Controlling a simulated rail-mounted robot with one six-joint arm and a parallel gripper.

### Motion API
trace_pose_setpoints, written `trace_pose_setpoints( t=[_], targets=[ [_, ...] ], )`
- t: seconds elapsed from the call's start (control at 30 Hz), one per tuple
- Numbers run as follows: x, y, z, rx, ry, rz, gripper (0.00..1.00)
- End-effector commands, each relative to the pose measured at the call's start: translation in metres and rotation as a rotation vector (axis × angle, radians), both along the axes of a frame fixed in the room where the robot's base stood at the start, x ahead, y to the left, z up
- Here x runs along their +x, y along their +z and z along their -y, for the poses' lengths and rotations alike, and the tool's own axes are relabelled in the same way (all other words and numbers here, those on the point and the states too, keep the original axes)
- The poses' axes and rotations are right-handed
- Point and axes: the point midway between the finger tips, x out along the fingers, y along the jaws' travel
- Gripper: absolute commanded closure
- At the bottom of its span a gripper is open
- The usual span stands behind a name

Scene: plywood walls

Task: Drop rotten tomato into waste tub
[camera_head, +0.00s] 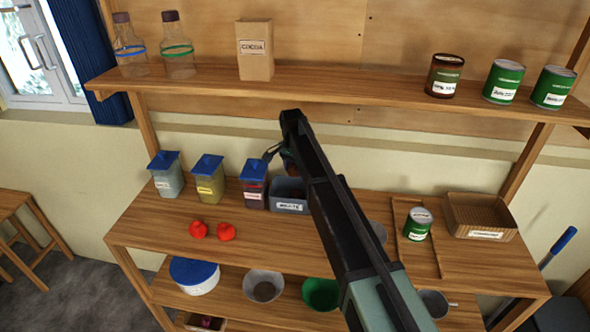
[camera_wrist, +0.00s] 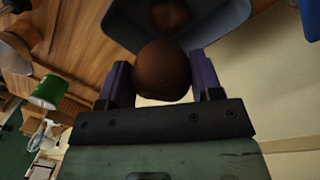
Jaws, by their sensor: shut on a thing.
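My gripper (camera_wrist: 162,78) is shut on a brown, round rotten tomato (camera_wrist: 163,66), held between its two purple fingers. In the head view my gripper (camera_head: 282,158) is above the grey waste tub (camera_head: 291,208) on the workbench, and my arm hides most of the held tomato. In the wrist view the tub's wall (camera_wrist: 228,22) lies behind the held tomato. A second brown, round tomato (camera_wrist: 169,14) rests inside the tub. Two red tomatoes (camera_head: 198,229) (camera_head: 226,232) lie on the bench at the left front.
Three blue-lidded canisters (camera_head: 255,186) stand left of the tub. A green can (camera_head: 418,224) and a wooden tray (camera_head: 482,213) are on the right. A shelf (camera_head: 330,88) with bottles, a cocoa bag and cans runs above. The front middle of the bench is clear.

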Motion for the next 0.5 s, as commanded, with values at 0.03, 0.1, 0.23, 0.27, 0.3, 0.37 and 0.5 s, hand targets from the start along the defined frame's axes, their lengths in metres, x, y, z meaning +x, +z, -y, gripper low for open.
trace_pose_setpoints(
  t=[0.03,0.1,0.23,0.27,0.3,0.37,0.5],
  targets=[
    [0.000,0.000,0.000,0.000,0.006,-0.001,0.54],
    [0.000,-0.002,0.000,0.000,0.006,-0.001,0.54],
    [0.000,-0.014,0.000,0.000,0.005,0.000,0.54],
    [0.000,-0.018,0.000,0.000,0.005,0.000,0.54],
    [0.000,-0.024,0.000,0.000,0.005,0.000,0.54],
    [0.000,-0.035,0.000,0.001,0.004,-0.001,0.54],
    [0.000,-0.055,0.000,0.001,0.004,-0.001,0.54]
  ],
)
